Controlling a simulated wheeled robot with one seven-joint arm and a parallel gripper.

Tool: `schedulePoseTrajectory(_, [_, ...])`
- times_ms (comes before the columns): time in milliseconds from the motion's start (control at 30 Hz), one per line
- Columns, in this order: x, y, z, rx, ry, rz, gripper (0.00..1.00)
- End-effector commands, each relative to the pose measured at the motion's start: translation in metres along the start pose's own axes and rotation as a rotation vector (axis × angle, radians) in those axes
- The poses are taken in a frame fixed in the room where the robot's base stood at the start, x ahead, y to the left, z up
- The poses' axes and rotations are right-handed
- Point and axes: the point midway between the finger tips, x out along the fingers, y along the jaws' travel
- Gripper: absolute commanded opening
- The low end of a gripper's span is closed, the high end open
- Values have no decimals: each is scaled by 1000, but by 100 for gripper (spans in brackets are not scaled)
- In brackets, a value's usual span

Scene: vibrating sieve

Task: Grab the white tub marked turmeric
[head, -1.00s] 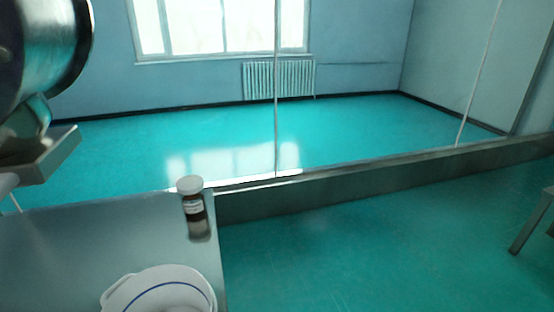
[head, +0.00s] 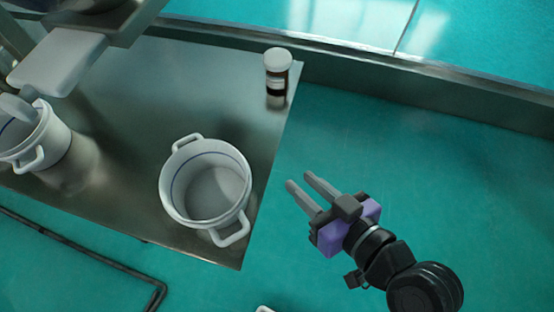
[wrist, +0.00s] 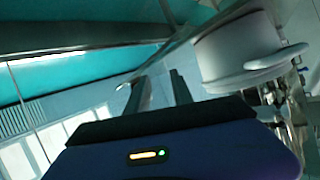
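I can read no turmeric marking on anything in view. A white two-handled tub (head: 180,172) with a blue line inside stands upright and looks empty at the table's right edge; a white vessel (wrist: 235,50) with a handle shows in the wrist view. A brown jar (head: 277,82) with a white lid and a small unreadable label stands at the table's far right corner. My gripper (head: 299,181) is open and empty off the table's right edge, its fingers pointing up-left, between the tub and the jar in the picture. Its fingers also show in the wrist view (wrist: 155,82).
The metal table (head: 130,120) has bare room between the tub and the jar. Another white pot (head: 55,138) stands at the left, below a metal machine with a white chute (head: 60,60). A low ledge (head: 420,88) runs behind. A white thing (head: 264,309) is cut off at the bottom.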

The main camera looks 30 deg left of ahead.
Motion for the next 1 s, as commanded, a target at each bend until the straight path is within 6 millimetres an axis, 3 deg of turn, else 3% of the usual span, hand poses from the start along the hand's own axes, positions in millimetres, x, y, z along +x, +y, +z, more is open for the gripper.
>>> schedulePoseTrajectory(33, [4, -14, -29, -50, 3, -68, 28])
schedulePoseTrajectory(100, [7, -33, -50, -110, -3, -156, 28])
schedulePoseTrajectory(300, [8, -64, -81, -219, -14, -299, 28])
schedulePoseTrajectory(667, [35, -77, -76, -248, -23, -322, 28])
schedulePoseTrajectory(1000, [76, -92, -76, -248, -22, -321, 28])
